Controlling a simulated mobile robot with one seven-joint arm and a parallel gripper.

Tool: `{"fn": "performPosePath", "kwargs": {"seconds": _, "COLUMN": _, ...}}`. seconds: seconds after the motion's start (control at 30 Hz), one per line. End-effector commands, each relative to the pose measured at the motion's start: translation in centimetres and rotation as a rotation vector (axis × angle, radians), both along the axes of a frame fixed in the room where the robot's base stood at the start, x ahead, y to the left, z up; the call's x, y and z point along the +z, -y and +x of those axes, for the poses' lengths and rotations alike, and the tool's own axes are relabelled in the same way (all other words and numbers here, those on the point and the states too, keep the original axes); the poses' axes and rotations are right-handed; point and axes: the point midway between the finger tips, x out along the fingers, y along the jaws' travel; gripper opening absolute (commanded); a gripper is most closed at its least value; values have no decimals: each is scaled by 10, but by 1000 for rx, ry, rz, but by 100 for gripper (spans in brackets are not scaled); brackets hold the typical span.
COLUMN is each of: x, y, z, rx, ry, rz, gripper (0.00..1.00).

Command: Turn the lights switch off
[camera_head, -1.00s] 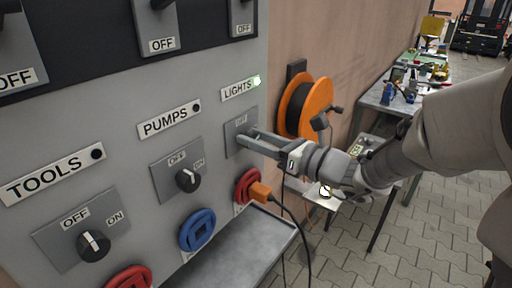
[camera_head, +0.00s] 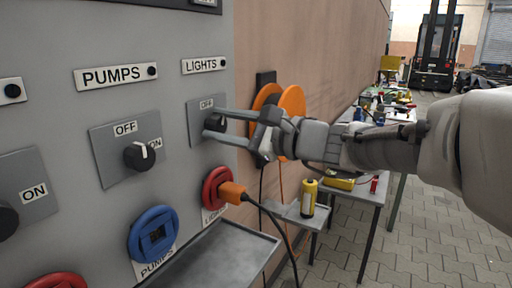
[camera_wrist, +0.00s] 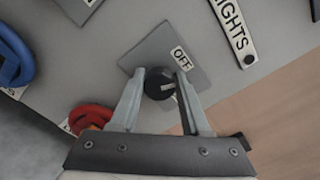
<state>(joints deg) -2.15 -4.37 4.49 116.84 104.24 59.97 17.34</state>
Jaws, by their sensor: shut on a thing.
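The lights switch is a black rotary knob (camera_wrist: 160,84) on a grey plate (camera_wrist: 150,45) with an OFF label (camera_wrist: 181,58), under the LIGHTS sign (camera_head: 201,65). My gripper (camera_head: 213,124) reaches in from the right and is shut on this knob. In the wrist view its two fingers (camera_wrist: 161,76) stand on either side of the knob. The small lamp at the end of the LIGHTS sign (camera_head: 224,62) is dark. The ON label is hidden behind my gripper, and the knob's exact angle is hard to read.
Left of it is the pumps knob (camera_head: 139,155). Below are a red socket (camera_head: 216,188) with an orange plug (camera_head: 232,192) and hanging cable, and a blue socket (camera_head: 154,234). A metal shelf (camera_head: 232,252) juts out below. An orange cable reel (camera_head: 291,103) hangs behind my gripper.

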Motion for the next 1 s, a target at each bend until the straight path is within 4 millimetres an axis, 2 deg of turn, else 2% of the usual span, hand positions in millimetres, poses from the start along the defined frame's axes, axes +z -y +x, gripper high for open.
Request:
{"fn": "performPosePath", "kwargs": {"seconds": 0.03, "x": -9, "y": 0, "z": 0, "rx": 0, "ry": 38, "rz": -17, "gripper": 0}}
{"fn": "performPosePath", "kwargs": {"seconds": 0.5, "x": -6, "y": 0, "z": -1, "rx": 0, "ry": 293, "rz": -147, "gripper": 0}}
{"fn": "performPosePath", "kwargs": {"seconds": 1.0, "x": -3, "y": -1, "z": -1, "rx": 0, "ry": 344, "rz": -173, "gripper": 0}}
